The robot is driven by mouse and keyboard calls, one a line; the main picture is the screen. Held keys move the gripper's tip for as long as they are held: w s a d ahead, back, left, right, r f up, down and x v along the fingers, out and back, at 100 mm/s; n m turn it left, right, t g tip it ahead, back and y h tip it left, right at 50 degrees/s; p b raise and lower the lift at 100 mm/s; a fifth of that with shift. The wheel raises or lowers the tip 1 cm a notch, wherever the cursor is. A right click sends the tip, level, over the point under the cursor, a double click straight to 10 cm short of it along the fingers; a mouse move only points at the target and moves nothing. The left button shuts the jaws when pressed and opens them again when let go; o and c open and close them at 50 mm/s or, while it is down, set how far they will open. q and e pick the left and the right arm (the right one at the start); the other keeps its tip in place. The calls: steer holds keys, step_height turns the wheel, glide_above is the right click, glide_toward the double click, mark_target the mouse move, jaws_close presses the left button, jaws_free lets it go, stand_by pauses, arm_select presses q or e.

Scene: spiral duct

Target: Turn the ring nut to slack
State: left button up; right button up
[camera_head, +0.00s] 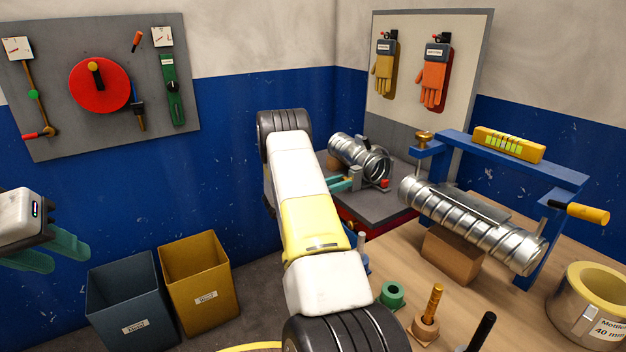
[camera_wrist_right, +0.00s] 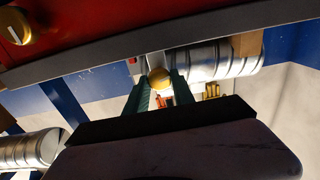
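No part is clearly marked as the ring nut. In the right wrist view a round brass-yellow knob (camera_wrist_right: 160,78) shows between the teal fingertips of my right gripper (camera_wrist_right: 163,86). The fingers stand apart; I cannot tell whether they touch it. In the head view this gripper (camera_head: 345,183) is partly hidden by my own arm, beside a clamp fixture holding a short spiral duct (camera_head: 352,152). A longer spiral duct (camera_head: 475,225) lies across a wooden block (camera_head: 452,257). My left gripper (camera_head: 45,250) is open and empty at the left edge, over the floor.
A blue frame (camera_head: 520,157) with a brass knob (camera_head: 424,136) stands over the workbench. A green ring (camera_head: 392,294), a brass post (camera_head: 435,300) and a tape roll (camera_head: 592,305) stand at the front. Two bins (camera_head: 130,300) (camera_head: 200,280) stand on the floor at left.

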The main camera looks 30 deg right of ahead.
jaws_close()
